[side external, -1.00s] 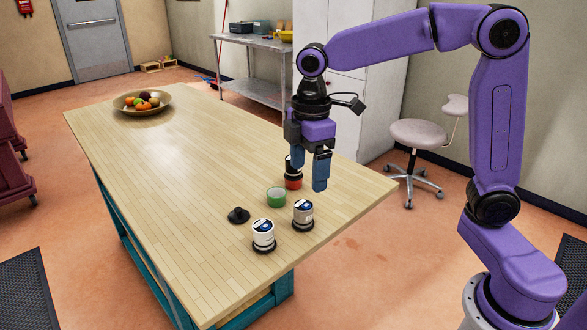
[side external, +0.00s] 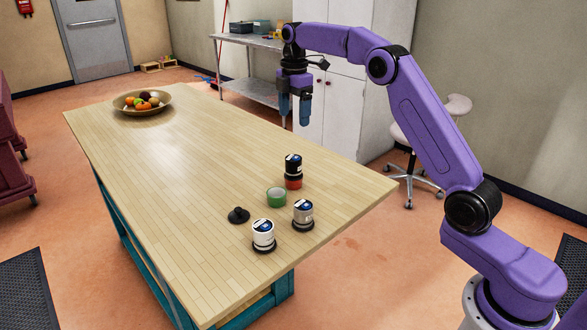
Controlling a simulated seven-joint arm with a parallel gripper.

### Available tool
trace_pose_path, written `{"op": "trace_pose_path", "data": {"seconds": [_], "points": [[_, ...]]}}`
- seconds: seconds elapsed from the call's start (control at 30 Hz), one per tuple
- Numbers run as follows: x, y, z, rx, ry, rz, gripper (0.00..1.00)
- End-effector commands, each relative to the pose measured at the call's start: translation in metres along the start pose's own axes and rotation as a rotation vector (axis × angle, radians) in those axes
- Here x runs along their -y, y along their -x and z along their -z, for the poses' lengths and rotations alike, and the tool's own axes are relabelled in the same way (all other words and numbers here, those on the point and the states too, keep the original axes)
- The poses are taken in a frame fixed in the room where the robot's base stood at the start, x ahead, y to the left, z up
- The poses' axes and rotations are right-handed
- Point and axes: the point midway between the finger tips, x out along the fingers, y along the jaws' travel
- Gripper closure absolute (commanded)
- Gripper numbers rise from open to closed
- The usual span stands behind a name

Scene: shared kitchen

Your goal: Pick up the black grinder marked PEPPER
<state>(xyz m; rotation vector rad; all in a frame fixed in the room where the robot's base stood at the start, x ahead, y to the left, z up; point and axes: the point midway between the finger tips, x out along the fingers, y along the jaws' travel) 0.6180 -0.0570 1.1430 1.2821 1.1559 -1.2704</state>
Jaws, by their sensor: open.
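A black grinder (side external: 293,165) with a small label on its top stands upright on a red-orange base on the wooden table. Its lettering is too small to read. A white grinder (side external: 263,233) and a grey-brown grinder (side external: 303,212) stand nearer the front, each on a dark base with a blue label on top. My gripper (side external: 293,115) hangs pointing down, above and beyond the black grinder in the picture. It is open, empty and apart from all the grinders.
A green ring-like cup (side external: 276,197) stands close in front of the black grinder. A small black knobbed lid (side external: 238,215) lies left of it. A fruit bowl (side external: 167,107) sits at the table's far end. The table's (side external: 180,190) middle is clear.

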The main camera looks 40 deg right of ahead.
Motion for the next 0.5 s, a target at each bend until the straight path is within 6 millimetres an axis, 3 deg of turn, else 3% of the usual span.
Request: {"op": "trace_pose_path", "data": {"seconds": [0.17, 0.5], "points": [[0.001, -0.022, -0.001, 0.0, 0.0, 0.006, 0.18], [0.001, -0.086, -0.001, 0.0, -0.001, 0.005, 0.18]]}}
